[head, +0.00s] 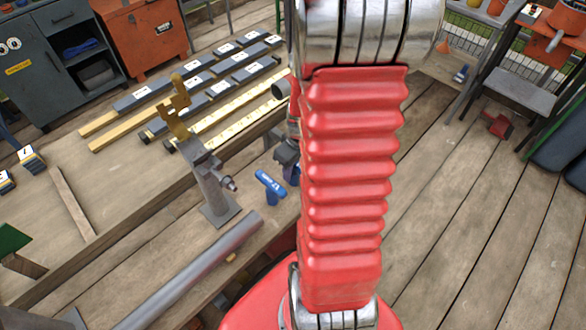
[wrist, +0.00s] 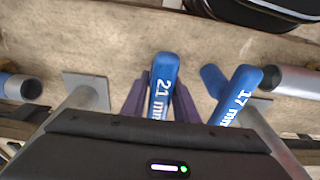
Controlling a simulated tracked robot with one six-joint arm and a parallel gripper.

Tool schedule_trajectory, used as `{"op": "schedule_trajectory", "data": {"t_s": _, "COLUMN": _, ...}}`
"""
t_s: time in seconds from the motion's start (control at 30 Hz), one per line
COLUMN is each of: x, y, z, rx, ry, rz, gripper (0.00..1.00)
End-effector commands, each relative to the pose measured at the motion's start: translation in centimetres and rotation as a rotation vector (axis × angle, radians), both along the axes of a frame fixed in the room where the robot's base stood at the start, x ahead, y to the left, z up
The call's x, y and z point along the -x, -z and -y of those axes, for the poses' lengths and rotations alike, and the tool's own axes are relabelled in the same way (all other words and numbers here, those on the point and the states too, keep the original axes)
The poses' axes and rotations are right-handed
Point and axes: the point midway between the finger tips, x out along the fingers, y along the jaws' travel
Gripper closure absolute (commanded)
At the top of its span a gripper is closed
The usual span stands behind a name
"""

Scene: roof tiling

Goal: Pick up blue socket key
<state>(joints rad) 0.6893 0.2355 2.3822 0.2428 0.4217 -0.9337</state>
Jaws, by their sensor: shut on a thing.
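In the wrist view, a blue socket key (wrist: 164,72) marked 21 mm stands between the two dark purple fingers of my gripper (wrist: 160,102). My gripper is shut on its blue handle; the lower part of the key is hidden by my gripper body. A second blue socket key (wrist: 238,92), marked 17 mm, is just to the right, apart from the fingers. In the head view, one blue T-shaped key handle (head: 270,186) shows left of my red arm. My gripper there is mostly hidden behind the arm.
A grey post stand (head: 212,185) with a brass-coloured fork rises left of the keys. A long grey tube (head: 195,270) lies in front. Several dark bars (head: 205,80) lie farther back on the wooden bench. Floorboards at right are mostly clear.

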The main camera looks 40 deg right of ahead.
Motion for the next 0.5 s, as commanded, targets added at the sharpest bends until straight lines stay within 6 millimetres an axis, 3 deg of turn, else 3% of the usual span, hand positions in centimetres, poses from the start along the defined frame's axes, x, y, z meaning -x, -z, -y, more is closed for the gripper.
{"op": "schedule_trajectory", "data": {"t_s": 0.27, "x": -0.1, "y": -2.3, "z": 0.1, "rx": 0.003, "ry": -0.001, "rz": 0.003, "gripper": 1.0}}
{"op": "schedule_trajectory", "data": {"t_s": 0.5, "x": -0.1, "y": -6.0, "z": 0.1, "rx": 0.004, "ry": -0.001, "rz": 0.004, "gripper": 1.0}}
